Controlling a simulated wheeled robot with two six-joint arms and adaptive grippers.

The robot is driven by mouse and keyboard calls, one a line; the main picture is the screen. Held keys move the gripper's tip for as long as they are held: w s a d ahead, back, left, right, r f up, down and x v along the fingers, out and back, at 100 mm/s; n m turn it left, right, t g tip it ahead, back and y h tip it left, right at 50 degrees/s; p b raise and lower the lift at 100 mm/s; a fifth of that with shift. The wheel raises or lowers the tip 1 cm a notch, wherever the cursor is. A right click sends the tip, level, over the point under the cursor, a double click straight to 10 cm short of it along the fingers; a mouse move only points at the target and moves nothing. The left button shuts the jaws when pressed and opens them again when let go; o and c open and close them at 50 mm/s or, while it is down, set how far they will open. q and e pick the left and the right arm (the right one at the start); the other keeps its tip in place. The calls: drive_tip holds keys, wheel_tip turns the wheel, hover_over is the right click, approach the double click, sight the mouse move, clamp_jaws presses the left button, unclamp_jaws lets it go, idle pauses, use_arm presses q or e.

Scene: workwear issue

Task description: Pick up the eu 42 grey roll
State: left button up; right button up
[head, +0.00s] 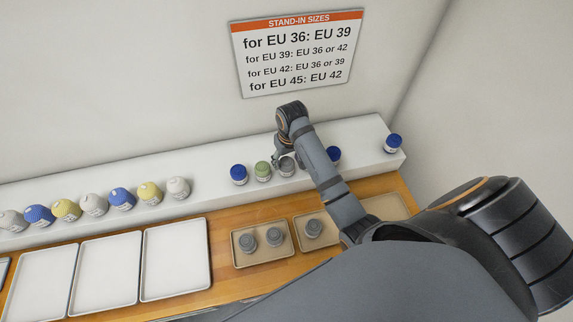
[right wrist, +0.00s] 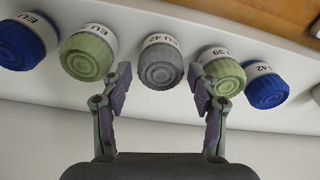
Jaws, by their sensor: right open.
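The grey roll (right wrist: 160,68) with a white band reading EU 42 stands on the white shelf. It is in the middle of the right wrist view, and it also shows in the head view (head: 287,167), partly covered by my gripper. My right gripper (right wrist: 160,80) is open, with one finger on each side of the grey roll's end. Gaps show between the fingers and the roll. The right fingertip is close to a green roll (right wrist: 220,72) marked 39. My left gripper is in neither view.
Left of the grey roll are a green roll (head: 263,171) and a blue roll (head: 238,174); another blue roll (head: 333,154) is to the right. Trays (head: 234,262) with grey rolls (head: 274,236) lie on the wooden counter. A stand-in sizes sign (head: 298,55) hangs above.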

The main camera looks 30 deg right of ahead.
sight(287, 162)
wheel_tip(287, 162, down, 2)
drive_tip(key=shift+f, duration=0.2)
drive_tip(key=shift+w+f, duration=0.2)
drive_tip(key=shift+f, duration=0.2)
drive_tip(key=c, duration=0.9)
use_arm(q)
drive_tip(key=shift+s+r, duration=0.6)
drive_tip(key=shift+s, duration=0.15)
use_arm(e)
drive_tip(key=shift+c, duration=0.3)
drive_tip(key=shift+r, duration=0.15)
